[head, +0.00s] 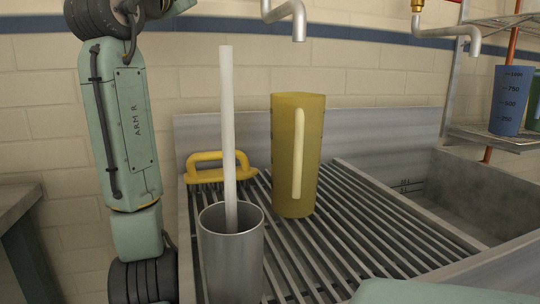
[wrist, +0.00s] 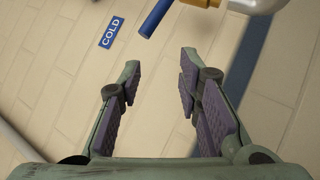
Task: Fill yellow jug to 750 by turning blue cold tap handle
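The yellow jug (head: 283,160) stands upright on the slatted metal rack in the head view, its pale handle facing me. A bent metal spout (head: 299,20) hangs above it, near its top. The jug's scale and its contents cannot be read from here. In the wrist view, the blue tap handle (wrist: 156,17) shows as a blue bar at the top, beside a brass valve body (wrist: 207,3). A blue COLD label (wrist: 112,30) is on the wall to its left. My gripper (wrist: 158,72) is open and empty, its fingers below and apart from the blue handle. The gripper is outside the head view.
A metal cup (head: 230,262) with a white rod (head: 228,130) stands on the front left of the rack. A yellow handled item (head: 205,168) lies behind it. A sink basin (head: 455,190) is right, below a shelf holding a blue jug (head: 509,100). A second spout (head: 472,35) hangs at upper right.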

